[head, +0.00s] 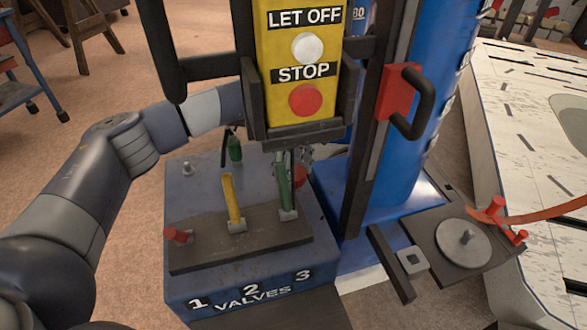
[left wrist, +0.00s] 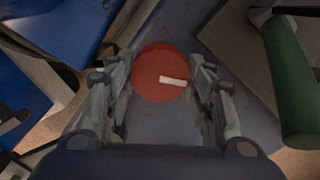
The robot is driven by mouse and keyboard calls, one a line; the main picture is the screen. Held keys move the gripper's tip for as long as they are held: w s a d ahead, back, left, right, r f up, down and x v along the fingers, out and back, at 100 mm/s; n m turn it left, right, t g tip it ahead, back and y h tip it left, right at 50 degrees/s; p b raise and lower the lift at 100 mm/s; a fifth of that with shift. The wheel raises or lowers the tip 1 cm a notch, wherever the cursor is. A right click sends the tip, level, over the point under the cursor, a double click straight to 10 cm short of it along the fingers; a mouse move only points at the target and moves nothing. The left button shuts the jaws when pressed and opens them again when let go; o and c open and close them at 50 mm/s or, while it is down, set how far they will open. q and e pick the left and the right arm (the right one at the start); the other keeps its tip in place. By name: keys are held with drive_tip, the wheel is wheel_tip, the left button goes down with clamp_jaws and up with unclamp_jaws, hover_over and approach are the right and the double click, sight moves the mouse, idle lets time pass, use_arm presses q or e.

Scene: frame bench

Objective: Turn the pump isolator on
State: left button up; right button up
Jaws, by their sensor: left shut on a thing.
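The pump isolator appears as a round red knob (left wrist: 150,82) with a white bar mark, seen face-on in the left wrist view. The bar points right, tilted slightly down. In the head view a small part of the red knob (head: 299,175) shows behind the green lever. My left gripper (left wrist: 164,68) is shut on the knob, one finger on each side of it. In the head view the yellow panel and the levers hide most of the gripper (head: 305,154). My right gripper is in neither view.
A yellow LET OFF / STOP panel (head: 303,62) hangs in front of my left forearm. The valve box (head: 182,205) carries yellow (head: 231,198), green (head: 284,187) and red (head: 177,235) levers close by. A blue column (head: 425,150) stands to the right.

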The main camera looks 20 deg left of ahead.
use_arm(q)
drive_tip(key=m, duration=0.4)
drive_tip(key=shift+m, duration=0.4)
idle(0.4)
drive_tip(key=o, duration=1.1)
drive_tip(key=shift+c, duration=0.2)
wheel_tip(320, 180, up, 12)
